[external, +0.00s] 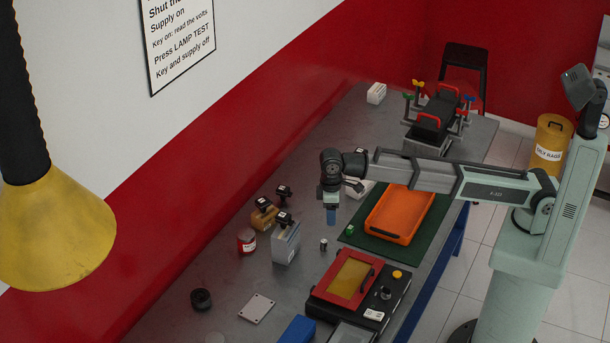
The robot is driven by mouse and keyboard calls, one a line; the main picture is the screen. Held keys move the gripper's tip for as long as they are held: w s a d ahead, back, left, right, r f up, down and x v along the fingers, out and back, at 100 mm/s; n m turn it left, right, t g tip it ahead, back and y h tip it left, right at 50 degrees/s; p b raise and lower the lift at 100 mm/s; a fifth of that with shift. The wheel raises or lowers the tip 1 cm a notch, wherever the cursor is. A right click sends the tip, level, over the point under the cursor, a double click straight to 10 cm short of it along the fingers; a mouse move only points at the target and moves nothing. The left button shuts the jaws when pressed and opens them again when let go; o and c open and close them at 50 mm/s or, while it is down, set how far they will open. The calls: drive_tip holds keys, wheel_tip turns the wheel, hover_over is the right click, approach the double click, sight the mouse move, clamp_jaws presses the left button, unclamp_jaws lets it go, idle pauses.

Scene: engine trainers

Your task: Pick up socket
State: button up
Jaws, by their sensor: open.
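A small metallic cylinder (323,244), which looks like the socket, stands on the grey bench left of the green mat. My gripper (331,222) points down above the bench, just above and slightly right of the cylinder in the picture. Its blue fingers are open, though the gap between them is too small to make out here. The cylinder is clear of the fingers in this view. How high the fingertips are above the bench is hard to tell.
Right of the gripper, an orange tray (372,228) lies on a green mat (353,240), with a small green block (350,230) nearby. A red-and-black tester box (319,291) is in front. Bare bench (225,270) lies at front left.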

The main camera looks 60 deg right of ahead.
sight(324, 241)
drive_tip(key=shift+w+a+f+n+t, duration=0.1)
drive_tip(key=shift+w+f+n, duration=0.2)
drive_tip(key=shift+f+n, duration=2.05)
drive_tip(key=shift+w+a+f+n+t, duration=0.1)
drive_tip(key=shift+w+f+n, duration=0.25)
drive_tip(key=shift+f+n, duration=2)
drive_tip(key=shift+w+a+f+n+t, duration=0.1)
drive_tip(key=shift+w+f+n, duration=0.2)
drive_tip(key=shift+f+n, duration=2)
drive_tip(key=shift+r, duration=0.1)
drive_tip(key=shift+c, duration=0.5)
clamp_jaws()
